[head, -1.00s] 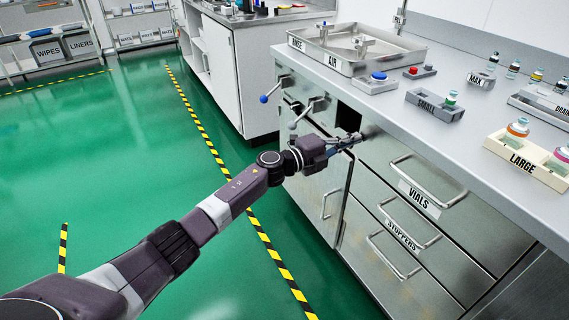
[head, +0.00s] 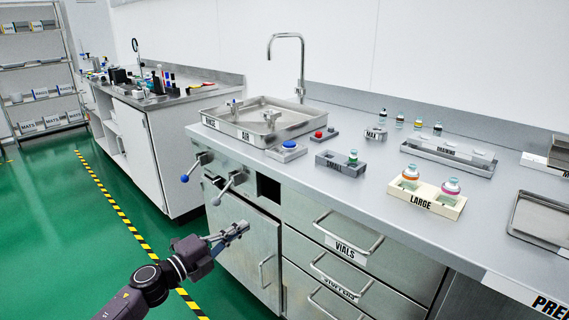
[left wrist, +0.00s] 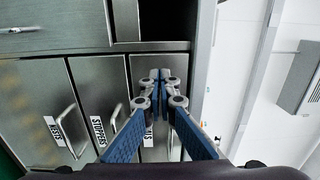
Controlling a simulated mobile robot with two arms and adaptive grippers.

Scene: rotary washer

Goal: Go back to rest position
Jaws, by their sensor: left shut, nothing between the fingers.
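My left gripper (head: 232,234) is shut and empty. In the head view it hangs in front of the cabinet (head: 240,244), below the two valve levers with blue and grey knobs, apart from the counter top. In the left wrist view its blue-padded fingers (left wrist: 160,84) meet at their tips, with the cabinet fronts behind them. My right gripper is in neither view.
The VIALS drawer handle (head: 345,236) sticks out at the right. Green floor (head: 50,230) is clear at the left.

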